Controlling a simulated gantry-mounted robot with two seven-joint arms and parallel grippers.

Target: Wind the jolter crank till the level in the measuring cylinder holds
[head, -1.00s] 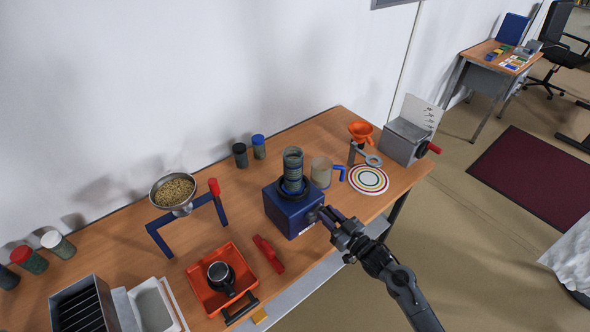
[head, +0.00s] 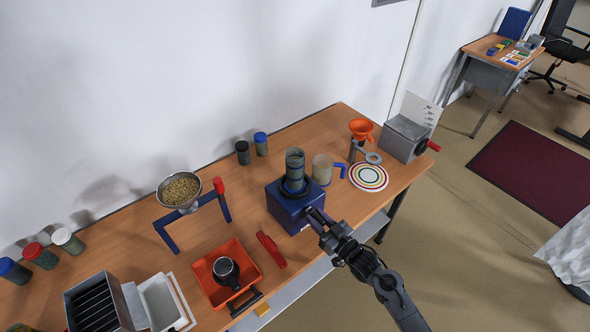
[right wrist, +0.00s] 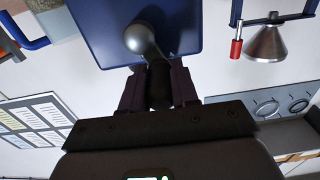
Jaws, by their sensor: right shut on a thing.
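The jolter is a dark blue box (head: 289,207) on the bench, with a dark ring on top. The measuring cylinder (head: 295,165) stands upright in that ring, with greyish-green contents; its level cannot be read at this size. My right gripper (head: 315,218) is at the front right side of the box. In the right wrist view its fingers (right wrist: 158,88) are shut on the dark grip of the crank (right wrist: 143,40), whose rounded grey arm shows against the blue housing (right wrist: 90,25). My left gripper is not in view.
Left of the jolter are a bowl of grains (head: 180,190) on a blue stand, a red tray (head: 209,272) with a dark cup, and a red-handled tool (head: 271,250). Right are a beaker (head: 321,170), a ringed target disc (head: 368,177), an orange funnel (head: 361,129) and a grey box (head: 404,139).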

